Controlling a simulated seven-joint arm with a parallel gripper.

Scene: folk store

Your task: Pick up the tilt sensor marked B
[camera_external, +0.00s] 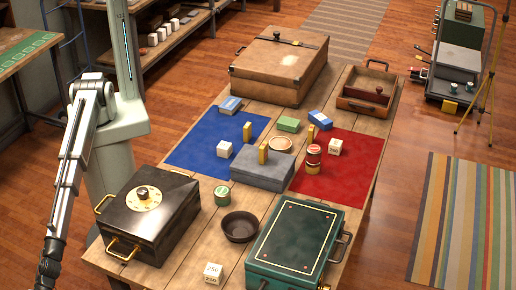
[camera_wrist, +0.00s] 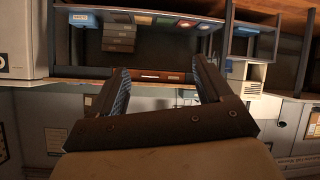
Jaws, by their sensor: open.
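No marking B is legible in either view, so I cannot tell which item is the tilt sensor. Small items on the wooden table (camera_external: 186,250) include two upright yellow blocks (camera_external: 263,154) (camera_external: 247,131), blue boxes (camera_external: 320,120) (camera_external: 230,104), a green box (camera_external: 288,125) and white cubes (camera_external: 224,149) (camera_external: 335,147). My gripper (camera_wrist: 156,78) is open in the wrist view, with nothing between its fingers. It faces shelves and a wall, away from the table. In the external view my arm hangs at the left, clear of the table items.
A grey block (camera_external: 262,172) stands mid-table between a blue mat (camera_external: 190,148) and a red mat (camera_external: 357,180). A black case (camera_external: 150,215), green case (camera_external: 295,245), brown case (camera_external: 280,68) and wooden tray (camera_external: 350,104) surround them. A dark bowl (camera_external: 240,227) sits in front.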

